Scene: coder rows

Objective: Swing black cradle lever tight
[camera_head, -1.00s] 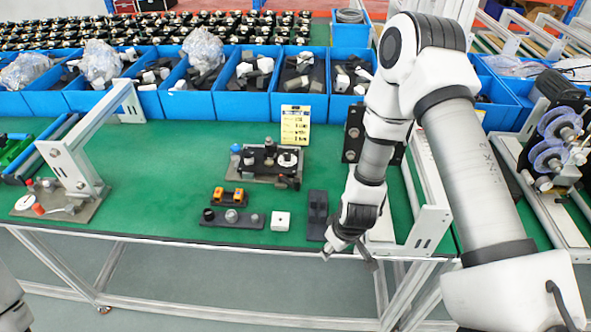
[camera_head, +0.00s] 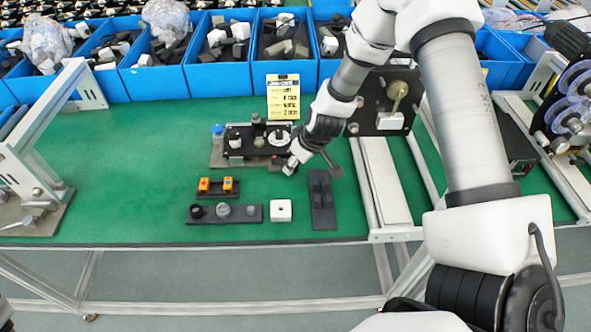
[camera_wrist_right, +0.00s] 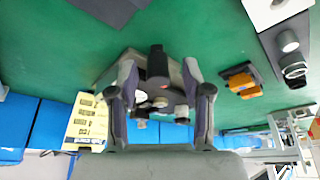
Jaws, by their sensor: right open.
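The fixture (camera_head: 217,156) is a grey base with a black block, a white disc and small posts, standing mid-table. Its cradle lever cannot be told apart surely in the head view, where my right arm is close by. In the right wrist view a dark upright piece (camera_wrist_right: 157,62), perhaps the black lever, stands on the fixture between my fingers. My right gripper (camera_head: 308,163) is open at the fixture's right front corner; it also shows in the right wrist view (camera_wrist_right: 158,92), fingers apart on either side of the fixture. Contact cannot be told.
In front lie a holder with orange pieces (camera_head: 217,194), a black strip with knobs (camera_head: 224,214), a white block (camera_head: 280,211) and a black stand (camera_head: 322,200). A yellow sign (camera_head: 283,96) and blue bins (camera_head: 160,79) stand behind.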

